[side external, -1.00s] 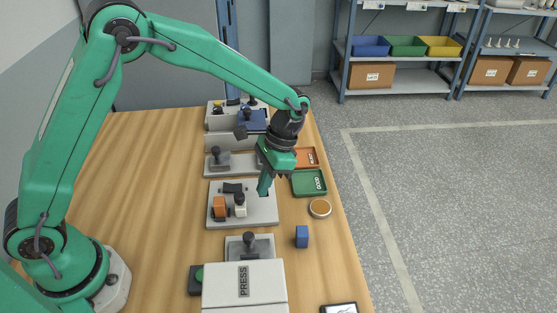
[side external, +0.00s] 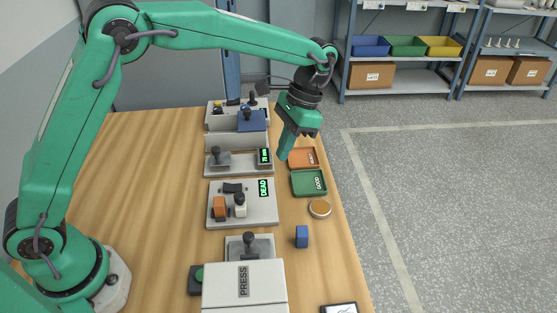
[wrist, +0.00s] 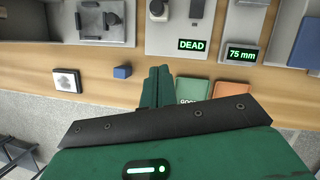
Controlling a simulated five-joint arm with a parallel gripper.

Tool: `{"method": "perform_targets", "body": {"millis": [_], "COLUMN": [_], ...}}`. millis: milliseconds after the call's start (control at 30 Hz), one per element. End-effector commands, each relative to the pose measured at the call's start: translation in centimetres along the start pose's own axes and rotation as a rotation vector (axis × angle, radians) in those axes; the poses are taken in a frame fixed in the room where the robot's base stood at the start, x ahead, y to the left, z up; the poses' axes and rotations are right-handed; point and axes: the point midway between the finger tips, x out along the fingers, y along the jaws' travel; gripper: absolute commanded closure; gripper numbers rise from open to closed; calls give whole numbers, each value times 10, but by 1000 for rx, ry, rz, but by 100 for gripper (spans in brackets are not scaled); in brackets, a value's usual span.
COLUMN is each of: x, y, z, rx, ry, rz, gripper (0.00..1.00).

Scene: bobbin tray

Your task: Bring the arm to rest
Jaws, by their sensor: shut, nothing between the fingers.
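My gripper (side external: 284,152) is green with a dark band and hangs from the outstretched arm above the right part of the bench, near the orange and green trays. In the wrist view its two fingers (wrist: 158,78) lie together, shut, with nothing between them. The fingertips hide part of the area behind them, beside the orange tray (side external: 304,157).
A green tray (side external: 309,183) marked GOOD, a round tan-topped dish (side external: 320,208) and a blue block (side external: 302,236) lie along the bench's right side. A fixture plate (side external: 262,215) shows DEAD; another display (side external: 264,156) reads 75 mm. The bench's left is clear.

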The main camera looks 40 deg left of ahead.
Motion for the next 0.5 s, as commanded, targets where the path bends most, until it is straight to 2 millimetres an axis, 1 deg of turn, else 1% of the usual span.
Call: {"method": "perform_targets", "body": {"millis": [333,500], "x": [-1,-8], "y": [0,-4], "z": [1,11], "rx": [-2,-17], "ry": [4,31], "rz": [0,-1], "gripper": [100,100]}}
